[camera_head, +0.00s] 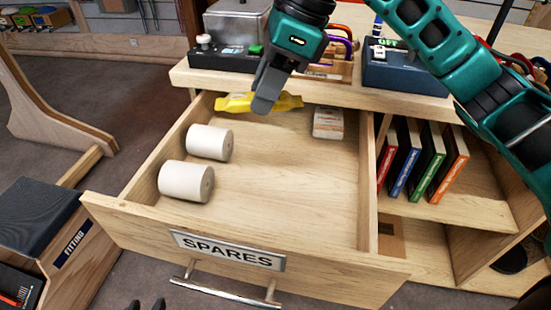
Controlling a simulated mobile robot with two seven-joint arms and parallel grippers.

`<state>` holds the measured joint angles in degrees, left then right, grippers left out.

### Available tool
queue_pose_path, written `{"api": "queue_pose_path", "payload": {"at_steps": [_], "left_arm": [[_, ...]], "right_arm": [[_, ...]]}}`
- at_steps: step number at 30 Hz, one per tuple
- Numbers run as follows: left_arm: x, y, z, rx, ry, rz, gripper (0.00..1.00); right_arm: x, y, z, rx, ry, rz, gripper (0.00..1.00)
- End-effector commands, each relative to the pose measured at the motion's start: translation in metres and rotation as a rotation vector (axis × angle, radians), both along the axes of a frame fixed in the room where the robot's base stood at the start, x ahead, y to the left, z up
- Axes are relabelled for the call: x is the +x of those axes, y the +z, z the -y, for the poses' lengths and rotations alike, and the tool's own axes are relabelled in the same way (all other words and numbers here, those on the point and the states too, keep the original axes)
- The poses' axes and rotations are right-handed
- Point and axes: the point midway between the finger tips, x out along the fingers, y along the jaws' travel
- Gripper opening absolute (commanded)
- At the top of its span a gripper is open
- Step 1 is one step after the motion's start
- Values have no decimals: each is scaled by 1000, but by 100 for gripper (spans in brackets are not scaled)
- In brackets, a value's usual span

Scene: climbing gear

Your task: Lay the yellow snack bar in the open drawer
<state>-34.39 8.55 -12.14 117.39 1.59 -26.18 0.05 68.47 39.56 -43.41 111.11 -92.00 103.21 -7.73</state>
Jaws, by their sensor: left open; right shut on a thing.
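The yellow snack bar (232,103) is held level, left to right, at the back of the open drawer (290,190). My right gripper (264,104), on the arm reaching in from the right, points down and is shut on the middle of the bar, hiding that part. The bar shows within the drawer's outline; I cannot tell whether it touches the drawer floor. Two dark tips at the bottom edge, apart and empty, look like my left gripper (151,304); the rest of it is out of frame.
Two white rolls (209,142) lie at the drawer's left, and a small white block (328,122) is at its back right. The drawer's middle and front right are clear. The countertop (405,101) overhangs the back. Several books (430,160) stand on the right shelf.

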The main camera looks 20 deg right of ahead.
Motion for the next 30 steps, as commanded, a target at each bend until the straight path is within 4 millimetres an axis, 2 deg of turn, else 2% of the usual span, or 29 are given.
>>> {"api": "queue_pose_path", "payload": {"at_steps": [1, 6, 11, 14, 24, 30], "left_arm": [[2, -7, 0, -1, -1, 3, 43], [5, -10, 1, 0, -5, 7, 43], [7, -10, 1, -2, -7, 16, 43], [7, -15, 1, -3, -7, 16, 43], [4, -41, 2, -3, -9, 2, 43], [4, -44, 6, -10, -12, -7, 43]], "right_arm": [[-1, 0, -2, 1, -60, 6, 5], [-2, 10, -5, 1, -224, 2, 5], [-3, 4, -5, 0, -281, -6, 5], [-4, -16, -5, -2, -285, -9, 5], [-4, -108, -5, -1, -283, -9, 5], [-4, -140, -5, -1, -282, -7, 5]]}}
